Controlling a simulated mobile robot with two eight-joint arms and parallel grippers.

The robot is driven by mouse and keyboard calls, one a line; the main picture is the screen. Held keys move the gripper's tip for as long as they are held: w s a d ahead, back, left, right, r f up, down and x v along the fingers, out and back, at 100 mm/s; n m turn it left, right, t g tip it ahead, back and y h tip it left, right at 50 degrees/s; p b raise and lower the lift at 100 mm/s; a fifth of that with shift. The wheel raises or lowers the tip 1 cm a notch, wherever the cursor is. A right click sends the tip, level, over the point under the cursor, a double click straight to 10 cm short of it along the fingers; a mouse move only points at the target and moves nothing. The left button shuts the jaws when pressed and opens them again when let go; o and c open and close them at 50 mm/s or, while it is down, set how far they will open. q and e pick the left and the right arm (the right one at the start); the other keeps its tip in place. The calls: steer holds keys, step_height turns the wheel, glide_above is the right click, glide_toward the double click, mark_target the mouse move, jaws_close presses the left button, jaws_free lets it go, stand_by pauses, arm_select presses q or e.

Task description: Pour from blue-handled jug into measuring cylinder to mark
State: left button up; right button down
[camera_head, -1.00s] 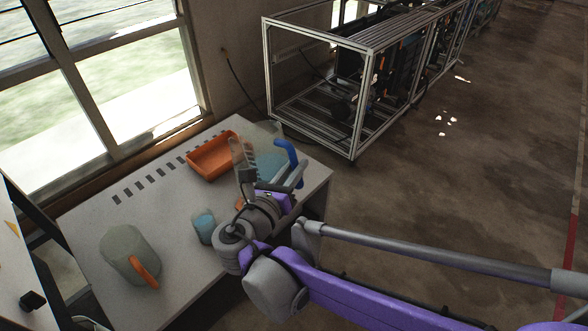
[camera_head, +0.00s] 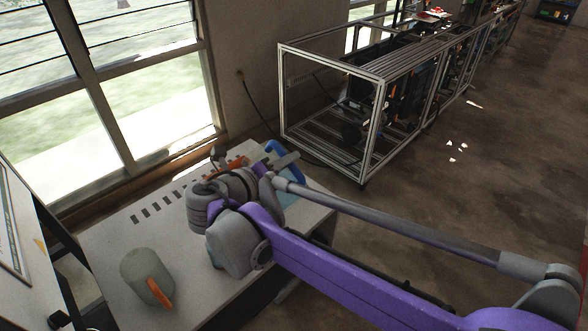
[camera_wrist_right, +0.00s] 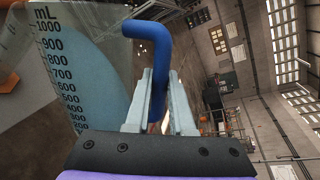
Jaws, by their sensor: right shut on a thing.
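The blue-handled jug (camera_wrist_right: 85,75) fills the left of the wrist view, clear-walled with a mL scale and pale blue liquid inside. Its blue handle (camera_wrist_right: 150,45) runs between the fingers of my right gripper (camera_wrist_right: 160,80), which is shut on it. In the head view the handle (camera_head: 284,158) and part of the pale blue body show at the table's far right end, beyond my right arm. My wrist covers much of the jug there. I cannot make out the measuring cylinder; my arm hides that part of the table. My left gripper is out of view.
A greenish jug with an orange handle (camera_head: 147,275) stands at the table's near left. An orange tray (camera_head: 237,163) is partly hidden behind my arm. A metal frame rack (camera_head: 370,125) stands beyond, windows at left.

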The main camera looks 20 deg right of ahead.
steer(key=shift+s, duration=0.1)
stand_by(0.4)
steer(key=shift+w+a+r+n, duration=0.2)
steer(key=shift+w+r+n, duration=0.1)
steer(key=shift+w+r, duration=0.2)
steer(key=shift+r, duration=0.2)
steer(key=shift+w, duration=0.15)
steer(key=shift+g, duration=0.3)
